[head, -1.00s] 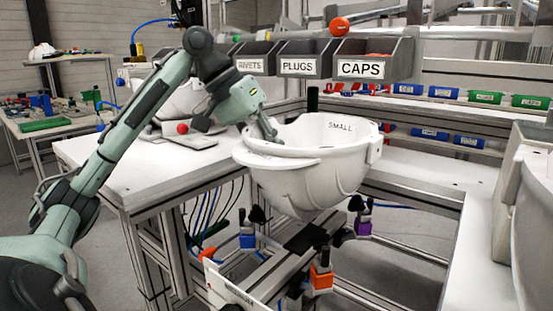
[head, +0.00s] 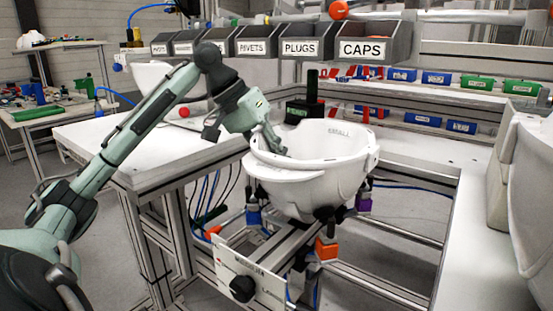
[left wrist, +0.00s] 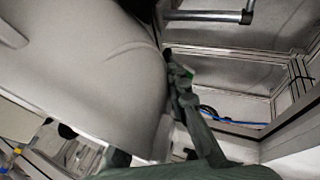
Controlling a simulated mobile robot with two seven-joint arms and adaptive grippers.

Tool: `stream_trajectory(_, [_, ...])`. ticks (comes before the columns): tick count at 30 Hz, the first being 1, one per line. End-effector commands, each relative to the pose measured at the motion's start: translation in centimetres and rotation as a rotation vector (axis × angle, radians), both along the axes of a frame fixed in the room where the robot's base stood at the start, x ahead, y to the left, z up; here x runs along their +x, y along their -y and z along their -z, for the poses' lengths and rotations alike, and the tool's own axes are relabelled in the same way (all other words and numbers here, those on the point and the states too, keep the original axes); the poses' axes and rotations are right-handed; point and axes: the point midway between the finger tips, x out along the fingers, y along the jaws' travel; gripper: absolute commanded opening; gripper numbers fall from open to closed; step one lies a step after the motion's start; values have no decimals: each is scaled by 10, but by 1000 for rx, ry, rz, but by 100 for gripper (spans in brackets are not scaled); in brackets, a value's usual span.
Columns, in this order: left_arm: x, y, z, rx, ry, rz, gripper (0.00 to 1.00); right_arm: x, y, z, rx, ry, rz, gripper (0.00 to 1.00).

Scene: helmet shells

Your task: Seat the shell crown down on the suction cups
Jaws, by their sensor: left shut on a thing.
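The white helmet shell (head: 310,185), marked SMALL, hangs crown down with its open side up over the fixture. My left gripper (head: 276,146) is shut on the shell's rim at its left side. The shell fills the left of the left wrist view (left wrist: 90,75), with the gripper fingers (left wrist: 182,88) at its edge. Under the shell are black suction cups (head: 325,213) on coloured blocks: orange (head: 326,248), blue (head: 254,215) and purple (head: 364,201). The crown is at or just above the cups; I cannot tell whether it touches all of them. My right gripper is not in view.
A white table (head: 120,135) stands left of the fixture, and a white bench (head: 450,255) runs along the right. Grey bins labelled RIVETS, PLUGS and CAPS (head: 372,47) hang behind. Large pale shells (head: 535,190) stand at the right edge.

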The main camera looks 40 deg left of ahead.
Motion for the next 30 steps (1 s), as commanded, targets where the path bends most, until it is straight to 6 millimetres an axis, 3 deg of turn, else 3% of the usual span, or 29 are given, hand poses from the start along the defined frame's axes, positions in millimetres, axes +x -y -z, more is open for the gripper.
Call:
stream_trajectory(6, [0,0,-1,-2,2,0,0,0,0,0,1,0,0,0])
stream_trajectory(7, [0,0,-1,-2,2,0,18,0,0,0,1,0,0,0])
stream_trajectory(13, [0,0,0,-1,1,0,41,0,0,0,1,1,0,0])
stream_trajectory(23, [-1,-1,-2,1,0,0,41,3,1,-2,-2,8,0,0])
stream_trajectory(30, [-15,-15,-35,2,4,-4,41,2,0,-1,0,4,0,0])
